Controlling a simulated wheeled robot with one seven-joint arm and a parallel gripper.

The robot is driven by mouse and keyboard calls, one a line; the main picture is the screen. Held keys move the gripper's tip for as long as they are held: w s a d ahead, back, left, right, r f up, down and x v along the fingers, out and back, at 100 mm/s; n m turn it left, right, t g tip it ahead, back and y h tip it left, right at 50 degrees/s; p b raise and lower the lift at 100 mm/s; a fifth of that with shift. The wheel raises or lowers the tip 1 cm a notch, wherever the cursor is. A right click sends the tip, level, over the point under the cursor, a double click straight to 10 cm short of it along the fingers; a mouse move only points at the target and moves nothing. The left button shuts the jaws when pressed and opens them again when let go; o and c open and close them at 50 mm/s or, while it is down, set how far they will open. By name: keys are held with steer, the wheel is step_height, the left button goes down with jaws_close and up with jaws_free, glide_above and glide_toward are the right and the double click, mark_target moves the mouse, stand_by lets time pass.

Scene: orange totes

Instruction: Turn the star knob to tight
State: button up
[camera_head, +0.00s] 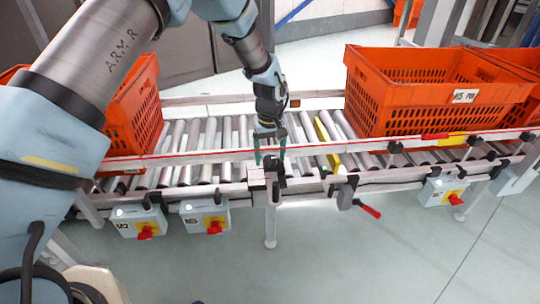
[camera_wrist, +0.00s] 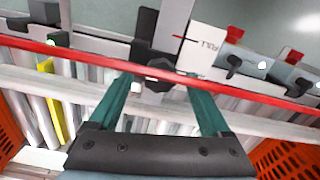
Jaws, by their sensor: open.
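In the head view the knob (camera_head: 274,168) sits on the rail's front side, partly behind my gripper. My gripper (camera_head: 269,158) points down over the rail with its green fingers apart. In the wrist view my gripper (camera_wrist: 158,88) has one finger on each side of the knob, with a gap to both. I cannot tell how far the fingertips are from it in depth.
A red-edged guide rail (camera_wrist: 75,58) crosses close to the fingers. Orange totes stand on the roller conveyor at left (camera_head: 135,112) and right (camera_head: 400,108). A red-handled lever (camera_head: 369,211) and switch boxes (camera_head: 205,217) hang along the front. The rollers below my gripper are clear.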

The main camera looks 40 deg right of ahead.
steer(key=shift+c, duration=0.3)
jaws_close()
steer(key=shift+m, duration=0.3)
steer(key=m+p, duration=0.1)
steer(key=m, duration=0.4)
steer(key=m+p, duration=0.1)
steer(key=m, duration=0.5)
steer(key=shift+m, duration=0.4)
steer(key=m+p, duration=0.1)
steer(key=m, duration=0.5)
steer(key=m+p, duration=0.1)
steer(key=m, duration=0.4)
steer(key=shift+m, duration=0.3)
steer(key=shift+p, duration=0.3)
